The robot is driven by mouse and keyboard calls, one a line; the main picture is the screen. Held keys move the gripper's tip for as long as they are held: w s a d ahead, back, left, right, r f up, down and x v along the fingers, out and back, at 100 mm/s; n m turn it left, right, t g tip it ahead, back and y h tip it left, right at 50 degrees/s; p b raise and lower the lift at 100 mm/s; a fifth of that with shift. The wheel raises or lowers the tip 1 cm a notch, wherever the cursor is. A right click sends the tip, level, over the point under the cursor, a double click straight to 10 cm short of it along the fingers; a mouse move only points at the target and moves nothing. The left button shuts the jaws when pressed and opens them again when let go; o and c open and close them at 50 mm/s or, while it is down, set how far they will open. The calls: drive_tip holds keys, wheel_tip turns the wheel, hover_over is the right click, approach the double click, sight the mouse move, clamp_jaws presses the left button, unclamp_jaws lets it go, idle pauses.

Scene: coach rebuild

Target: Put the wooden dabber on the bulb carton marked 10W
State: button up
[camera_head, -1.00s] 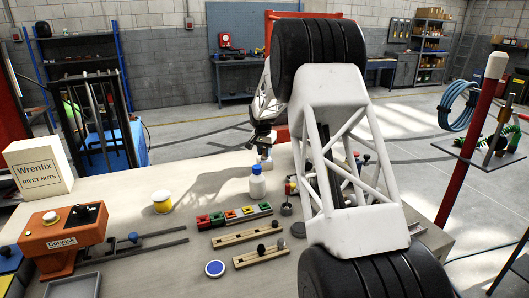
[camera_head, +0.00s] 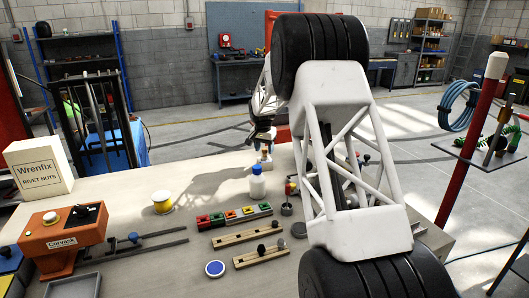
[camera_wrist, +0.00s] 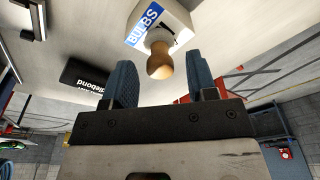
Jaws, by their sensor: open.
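The wooden dabber (camera_wrist: 160,63) shows in the wrist view with its round knob toward me. Its base seems to rest on the white bulb carton (camera_wrist: 177,22), which has a blue BULBS label; I cannot read a 10W mark. My gripper (camera_wrist: 161,74) is open, its two blue-grey fingers either side of the picture's middle, with the dabber apart from them beyond the tips. In the head view my gripper (camera_head: 262,136) hangs over the bench's far edge, just above the small carton (camera_head: 266,162). The dabber is hard to make out there.
A white bottle with a blue cap (camera_head: 257,184) stands just in front of the carton. A row of coloured blocks (camera_head: 235,215) and wooden strips (camera_head: 248,236) lie nearer. A black box (camera_wrist: 86,74) lies left in the wrist view. My arm hides the bench's right part.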

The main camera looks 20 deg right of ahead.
wheel_tip(320, 180, up, 10)
drive_tip(key=s+a, duration=0.1)
idle(0.4)
idle(0.4)
drive_tip(key=shift+s+r, duration=0.1)
drive_tip(key=s+a+r+n, duration=0.1)
drive_tip(key=s+a+r, duration=0.25)
drive_tip(key=s, duration=0.65)
drive_tip(key=s+a+r+n, duration=0.25)
drive_tip(key=s+a, duration=0.25)
drive_tip(key=s, duration=0.5)
drive_tip(key=s+a+r+n, duration=0.1)
drive_tip(key=s+a+r, duration=0.35)
drive_tip(key=s, duration=0.55)
drive_tip(key=s+a+f+n, duration=0.1)
drive_tip(key=s+a+f, duration=0.1)
drive_tip(key=s, duration=0.9)
drive_tip(key=s+a+f+n+t, duration=0.1)
drive_tip(key=s+a+f+n, duration=0.1)
drive_tip(key=s, duration=0.9)
drive_tip(key=s+a+f+n+y, duration=0.1)
drive_tip(key=s+a+f, duration=0.2)
drive_tip(key=s, duration=0.8)
wheel_tip(320, 180, down, 2)
drive_tip(key=shift+s+a+f, duration=0.15)
drive_tip(key=shift+s, duration=0.15)
